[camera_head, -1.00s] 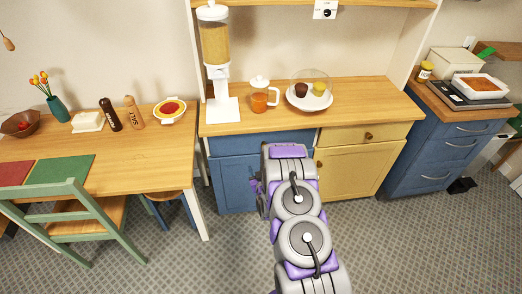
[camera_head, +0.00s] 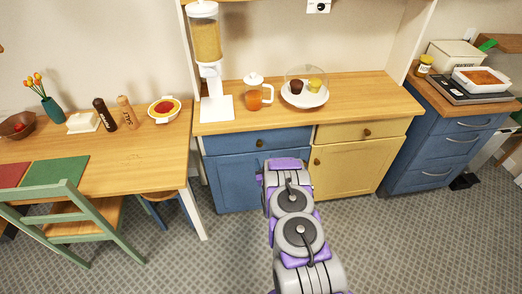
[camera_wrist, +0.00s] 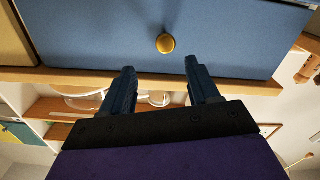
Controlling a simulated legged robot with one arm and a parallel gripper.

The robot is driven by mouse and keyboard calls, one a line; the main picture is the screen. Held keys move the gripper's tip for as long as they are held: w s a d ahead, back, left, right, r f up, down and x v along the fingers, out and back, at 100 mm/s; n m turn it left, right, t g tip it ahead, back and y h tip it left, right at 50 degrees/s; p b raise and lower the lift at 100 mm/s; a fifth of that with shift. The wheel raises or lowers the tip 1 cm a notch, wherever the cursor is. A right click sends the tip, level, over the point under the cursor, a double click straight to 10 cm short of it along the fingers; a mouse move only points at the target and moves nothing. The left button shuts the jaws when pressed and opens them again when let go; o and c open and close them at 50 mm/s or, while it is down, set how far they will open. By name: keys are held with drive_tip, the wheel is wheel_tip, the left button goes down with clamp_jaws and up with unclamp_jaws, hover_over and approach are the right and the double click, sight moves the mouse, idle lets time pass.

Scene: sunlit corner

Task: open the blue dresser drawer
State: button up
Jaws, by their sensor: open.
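The blue drawer (camera_head: 235,143) is at the top left of the middle dresser, just under the wooden top, and looks shut. Its small round knob (camera_head: 260,142) is in clear view. In the wrist view, which looks upside down, the blue drawer front (camera_wrist: 90,35) fills the upper part and the brass knob (camera_wrist: 166,43) faces me. My gripper (camera_wrist: 159,66) is open and empty. The knob shows between and beyond the two dark fingertips, apart from both. In the head view my arm hides the gripper's fingers.
A yellow drawer (camera_head: 340,130) is beside the blue one. A table (camera_head: 150,150) and green chair (camera_head: 75,215) are at left. Another blue cabinet (camera_head: 405,172) is at right.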

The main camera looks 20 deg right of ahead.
sight(259, 145)
drive_tip(key=w, duration=0.3)
drive_tip(key=w+b, duration=0.1)
drive_tip(key=w, duration=0.2)
drive_tip(key=shift+w+a+r, duration=0.1)
drive_tip(key=shift+w+r, duration=0.05)
drive_tip(key=shift+r, duration=0.05)
drive_tip(key=shift+w+d+f+b, duration=0.15)
drive_tip(key=shift+w+d+b, duration=0.3)
drive_tip(key=shift+w+d, duration=0.75)
drive_tip(key=shift+a, duration=0.65)
drive_tip(key=shift+c, duration=0.7)
drive_tip(key=c, duration=0.3)
drive_tip(key=shift+d, duration=0.45)
drive_tip(key=c, duration=0.5)
drive_tip(key=shift+a, duration=0.2)
clamp_jaws()
